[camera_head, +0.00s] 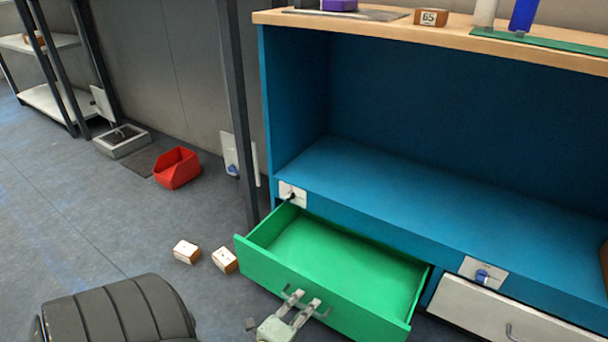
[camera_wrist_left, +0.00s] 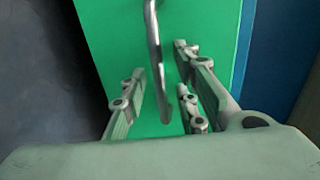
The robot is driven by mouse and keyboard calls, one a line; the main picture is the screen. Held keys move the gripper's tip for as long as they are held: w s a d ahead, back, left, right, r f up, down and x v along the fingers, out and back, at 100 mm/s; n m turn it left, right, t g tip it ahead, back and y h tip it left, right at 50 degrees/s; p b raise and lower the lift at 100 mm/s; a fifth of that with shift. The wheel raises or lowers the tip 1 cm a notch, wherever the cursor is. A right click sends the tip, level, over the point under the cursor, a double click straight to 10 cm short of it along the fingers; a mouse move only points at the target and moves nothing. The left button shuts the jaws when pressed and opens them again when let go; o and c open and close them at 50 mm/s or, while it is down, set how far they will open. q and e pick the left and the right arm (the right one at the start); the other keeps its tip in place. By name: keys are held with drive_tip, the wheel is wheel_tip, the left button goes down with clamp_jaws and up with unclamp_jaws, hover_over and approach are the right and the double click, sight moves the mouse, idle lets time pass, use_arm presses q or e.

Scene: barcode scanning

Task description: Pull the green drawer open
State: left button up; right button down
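The green drawer (camera_head: 345,262) is pulled out of the blue cabinet (camera_head: 400,180), and its inside is visible and looks empty. My left gripper (camera_head: 302,302) is at the drawer's front, at its metal handle. In the left wrist view, the handle (camera_wrist_left: 154,60) stands between the spread fingers of the gripper (camera_wrist_left: 160,100), with gaps on both sides. The green drawer front (camera_wrist_left: 110,40) is right behind the fingers. My right gripper is in neither view.
A white drawer (camera_head: 500,312) is shut at the right. Two small boxes (camera_head: 187,252) (camera_head: 225,260) lie on the floor left of the green drawer. A red bin (camera_head: 177,168) is farther back. A dark post (camera_head: 238,110) stands beside the cabinet.

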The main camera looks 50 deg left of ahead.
use_arm(q)
drive_tip(key=v, duration=1.1)
drive_tip(key=shift+s, duration=0.3)
drive_tip(key=shift+d+r, duration=0.1)
